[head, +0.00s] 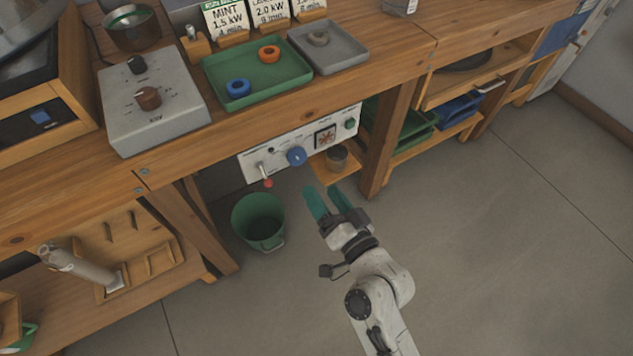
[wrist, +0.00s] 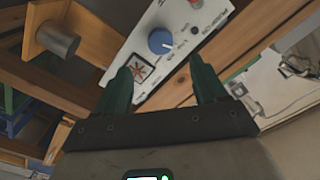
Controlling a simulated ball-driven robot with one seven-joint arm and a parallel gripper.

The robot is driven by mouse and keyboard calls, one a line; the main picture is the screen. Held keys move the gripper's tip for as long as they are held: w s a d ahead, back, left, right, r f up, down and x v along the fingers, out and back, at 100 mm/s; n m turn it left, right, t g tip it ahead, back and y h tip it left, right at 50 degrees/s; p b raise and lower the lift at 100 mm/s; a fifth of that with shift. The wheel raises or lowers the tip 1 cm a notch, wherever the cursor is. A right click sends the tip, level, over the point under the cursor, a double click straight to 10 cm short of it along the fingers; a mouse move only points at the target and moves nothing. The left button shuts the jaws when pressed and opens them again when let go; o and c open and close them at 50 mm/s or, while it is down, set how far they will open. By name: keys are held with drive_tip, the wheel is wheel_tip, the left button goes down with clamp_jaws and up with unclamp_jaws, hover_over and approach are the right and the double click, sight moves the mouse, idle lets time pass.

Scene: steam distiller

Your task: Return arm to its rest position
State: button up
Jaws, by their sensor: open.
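My gripper (head: 328,201) is open and empty, with two green fingers. It hangs in front of the workbench (head: 420,48), below the level of its top, above the grey floor. In the wrist view the open fingers (wrist: 163,85) frame part of a white control panel (wrist: 165,35). That panel (head: 290,153) sits under the bench edge and carries a blue knob (head: 297,156), a red-tipped lever (head: 267,182) and a green button. The blue knob also shows between the fingers in the wrist view (wrist: 160,41). The fingers appear apart from the panel.
A green bucket (head: 258,220) stands on the floor left of my gripper. A bench leg (head: 383,150) is close by. A green tray (head: 257,75) and grey tray (head: 357,52) lie on top. Floor at right is clear.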

drive_tip(key=shift+s+d, duration=0.2)
drive_tip(key=shift+s, duration=0.05)
idle(0.4)
drive_tip(key=s+d+f+g+h, duration=0.3)
drive_tip(key=s+d+g, duration=0.1)
drive_tip(key=s+d, duration=0.45)
drive_tip(key=s+d+f+n+g+h, duration=0.1)
drive_tip(key=s+d+f+g+h, duration=0.3)
drive_tip(key=s+d, duration=0.45)
drive_tip(key=s+d+f+g+h, duration=0.25)
drive_tip(key=s+d+g, duration=0.25)
drive_tip(key=s+d, duration=0.4)
wheel_tip(320, 180, up, 26)
drive_tip(key=d+g+p, duration=0.1)
drive_tip(key=p, duration=2.3)
drive_tip(key=shift+d+f+h, duration=0.15)
drive_tip(key=shift+f+h, duration=0.1)
drive_tip(key=shift+h, duration=0.1)
